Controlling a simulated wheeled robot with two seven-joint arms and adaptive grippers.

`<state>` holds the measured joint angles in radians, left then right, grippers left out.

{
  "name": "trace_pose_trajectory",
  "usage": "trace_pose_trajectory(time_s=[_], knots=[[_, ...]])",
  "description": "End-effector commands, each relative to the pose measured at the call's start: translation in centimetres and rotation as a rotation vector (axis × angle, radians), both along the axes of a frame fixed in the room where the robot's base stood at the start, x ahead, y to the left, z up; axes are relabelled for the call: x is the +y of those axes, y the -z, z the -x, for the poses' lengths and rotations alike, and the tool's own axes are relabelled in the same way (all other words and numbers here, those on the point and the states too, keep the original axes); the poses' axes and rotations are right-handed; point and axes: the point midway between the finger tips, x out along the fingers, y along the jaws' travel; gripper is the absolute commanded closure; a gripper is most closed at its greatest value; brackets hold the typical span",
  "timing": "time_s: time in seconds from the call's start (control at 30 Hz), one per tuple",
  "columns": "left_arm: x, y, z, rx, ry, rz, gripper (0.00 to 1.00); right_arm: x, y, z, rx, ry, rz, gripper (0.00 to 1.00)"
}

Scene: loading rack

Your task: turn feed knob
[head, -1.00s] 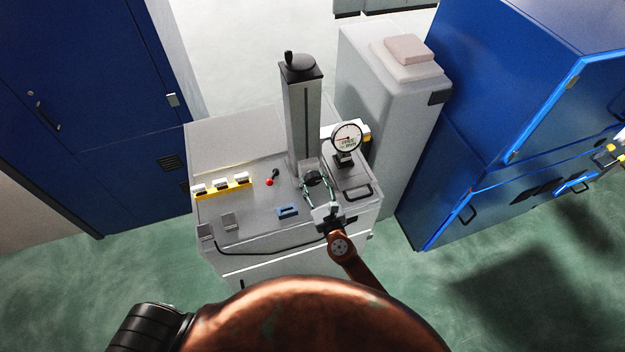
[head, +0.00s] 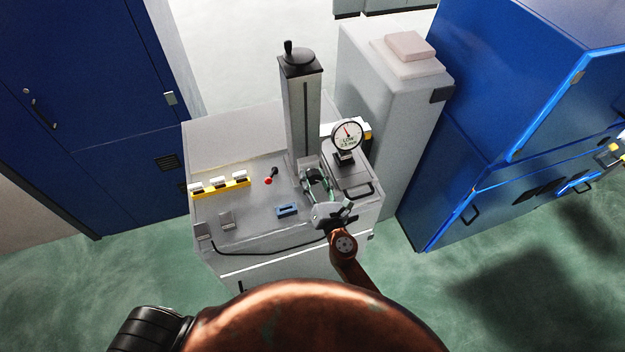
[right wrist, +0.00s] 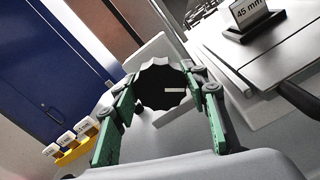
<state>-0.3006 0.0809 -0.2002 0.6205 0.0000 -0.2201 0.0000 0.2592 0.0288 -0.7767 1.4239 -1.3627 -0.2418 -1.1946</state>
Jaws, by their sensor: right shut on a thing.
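The feed knob, black with a scalloped rim and a white line on its face, shows in the right wrist view (right wrist: 158,92). The line points to the right there. My right gripper (head: 317,182) is shut on the knob, one green finger on each side of it. In the head view the gripper hides most of the knob, at the foot of the grey column (head: 298,115). A round dial gauge (head: 347,134) stands behind and right of it, its needle pointing up and slightly left, its face reading "LOW" with small figures below. My left gripper is out of view.
A "45 mm" card (right wrist: 250,10) shows in the wrist view. Blue cabinets (head: 500,100) stand at right and left.

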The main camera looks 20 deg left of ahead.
Motion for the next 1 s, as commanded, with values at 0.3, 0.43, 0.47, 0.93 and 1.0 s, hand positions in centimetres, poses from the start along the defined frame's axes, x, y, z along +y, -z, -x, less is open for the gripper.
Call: trace_pose_trajectory(time_s=[0.3, 0.43, 0.47, 0.93, 1.0], knots=[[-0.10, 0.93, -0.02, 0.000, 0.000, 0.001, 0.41, 0.12, 0.17, 0.13, 0.125, -0.003, -0.184, 0.83], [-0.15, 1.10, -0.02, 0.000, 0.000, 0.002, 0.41, 0.08, 0.17, 0.12, 0.156, -0.003, -0.229, 0.83], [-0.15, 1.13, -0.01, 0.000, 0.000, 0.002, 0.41, 0.07, 0.17, 0.11, 0.163, -0.003, -0.238, 0.83], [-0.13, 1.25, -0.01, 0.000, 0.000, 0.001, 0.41, 0.05, 0.14, 0.09, 0.191, -0.003, -0.279, 0.83], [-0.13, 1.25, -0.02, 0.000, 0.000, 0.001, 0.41, 0.05, 0.14, 0.09, 0.191, -0.003, -0.279, 0.83]])
